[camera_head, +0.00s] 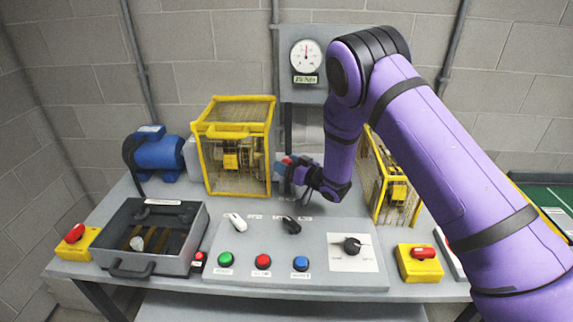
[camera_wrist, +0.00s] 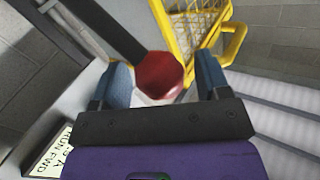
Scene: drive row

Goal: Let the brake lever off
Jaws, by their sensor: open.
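The brake lever shows in the wrist view as a dark bar (camera_wrist: 108,30) ending in a round red knob (camera_wrist: 160,74). My gripper (camera_wrist: 163,80) is open, with one blue fingertip on each side of the knob. I cannot tell whether either finger touches it. In the head view my gripper (camera_head: 296,172) is behind the control panel, between the two yellow cages. A bit of red (camera_head: 287,161) shows there at the fingers.
A yellow mesh cage (camera_head: 232,130) stands left of my gripper and another (camera_head: 385,185) stands right, close to my arm. The control panel (camera_head: 330,225) with switches and buttons lies in front. A gauge (camera_head: 306,55) hangs behind. A blue motor (camera_head: 158,152) and open grey box (camera_head: 185,262) are left.

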